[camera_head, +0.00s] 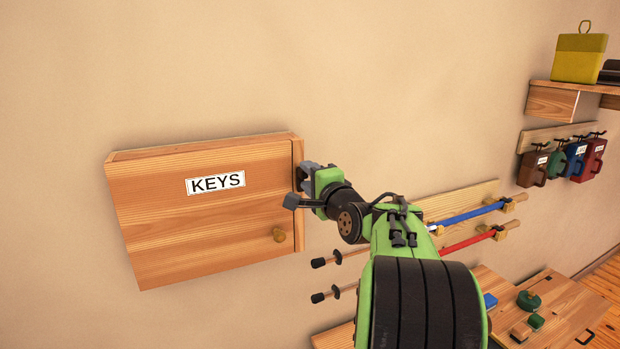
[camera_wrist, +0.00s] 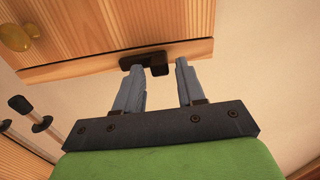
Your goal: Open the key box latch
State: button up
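The wooden key box (camera_head: 170,215) hangs on the wall with a white KEYS label (camera_head: 215,183) on its door. My gripper (camera_head: 303,180) is at the right side of the box. In the wrist view its two grey fingers (camera_wrist: 157,65) are apart, with the latch at or just beyond their tips. I cannot tell whether they touch it.
A rack with blue (camera_head: 465,215) and red (camera_head: 468,241) rods is on the wall below and right of my arm. Coloured mugs (camera_head: 575,160) hang under a shelf (camera_head: 570,88) at right. A wooden surface (camera_head: 565,310) is below. The wall left of and above the box is clear.

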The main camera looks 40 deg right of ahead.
jog(key=shift+o, duration=0.5)
jog(key=b+v, duration=0.4)
jog(key=v, duration=1.1)
jog(key=shift+s, duration=0.4)
jog(key=shift+a, duration=0.1)
